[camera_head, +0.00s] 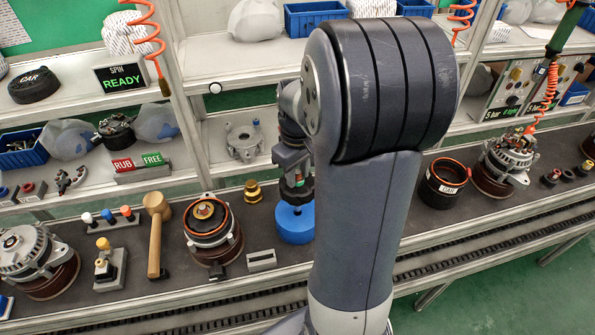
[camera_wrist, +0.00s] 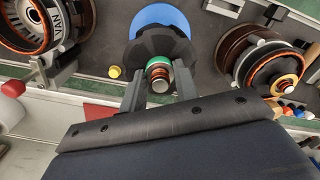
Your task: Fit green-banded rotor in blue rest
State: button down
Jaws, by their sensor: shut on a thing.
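The green-banded rotor shows in the wrist view as a black clawed body (camera_wrist: 165,45) with a green band (camera_wrist: 157,64) and a copper-coloured end towards me. My gripper (camera_wrist: 160,88) is shut on it, one finger on each side of the shaft end. The blue rest (camera_wrist: 158,14) lies behind the rotor and is partly hidden by it. In the head view the blue rest (camera_head: 295,226) stands on the bench, with the dark rotor (camera_head: 297,192) upright over it below my gripper (camera_head: 293,165). I cannot tell whether the rotor is fully seated.
A copper-topped alternator unit (camera_head: 210,235) and a small grey block (camera_head: 262,261) stand left of the rest. A brass fitting (camera_head: 253,191) is close behind it. My arm hides the bench right of the rest; a dark ring (camera_head: 443,187) stands beyond.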

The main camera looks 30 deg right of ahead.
jog(key=shift+w+f+b, duration=0.1)
jog(key=shift+f+b, duration=2.85)
jog(key=shift+f, duration=0.95)
dwell(0.6)
jog(key=c, duration=1.5)
grip_release()
jog(key=o, duration=0.5)
jog(key=shift+f, duration=0.15)
notch_tip(320, 180, up, 11)
jog(key=shift+f, duration=0.1)
notch_tip(320, 180, down, 11)
jog(key=shift+r, duration=0.2)
jog(key=shift+r+p, duration=0.3)
jog(key=shift+r, duration=0.05)
